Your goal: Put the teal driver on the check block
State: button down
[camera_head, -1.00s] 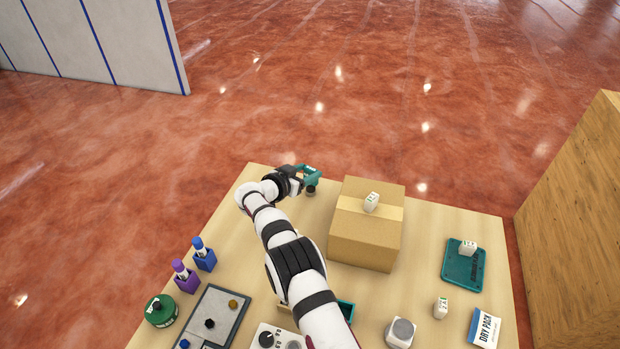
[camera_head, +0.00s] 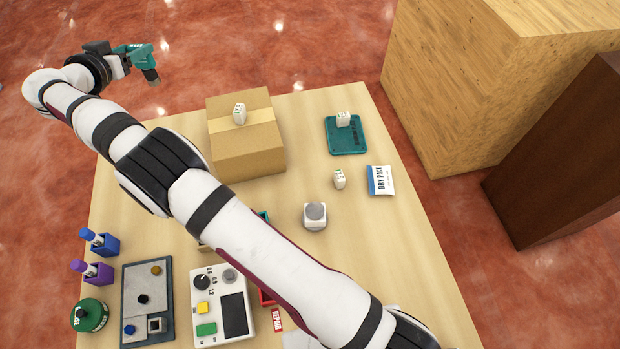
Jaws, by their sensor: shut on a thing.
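The teal driver (camera_head: 141,56) is held up at the upper left, with its dark tip pointing down. My gripper (camera_head: 124,52) is shut on it; the fingers are small and partly hidden. In the picture both appear against the floor, beyond the table's back left corner. A white block with a round grey top (camera_head: 315,215) stands near the middle of the table, well apart from the driver. It may be the check block, but no label on it is readable.
A cardboard box (camera_head: 245,153) carries a small white piece (camera_head: 239,113). A teal tray (camera_head: 347,146), a dry pack (camera_head: 380,181) and a white piece (camera_head: 339,179) lie right. A dial panel (camera_head: 206,318) and grey board (camera_head: 135,285) are in front. My arm crosses the table.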

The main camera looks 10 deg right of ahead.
jog(key=s+d+m+g+h, duration=0.8)
jog(key=s+d+m+h, duration=0.15)
jog(key=s+d, duration=2.15)
notch_tip(320, 180, down, 12)
jog(key=s+a, duration=0.1)
jog(key=a, duration=0.1)
jog(key=shift+s+a+f+m+y, duration=0.2)
jog(key=shift+s+f+m+y, duration=0.05)
jog(key=shift+s+m+y, duration=0.1)
jog(key=shift+c, duration=1)
grip_release()
jog(key=shift+f, duration=0.1)
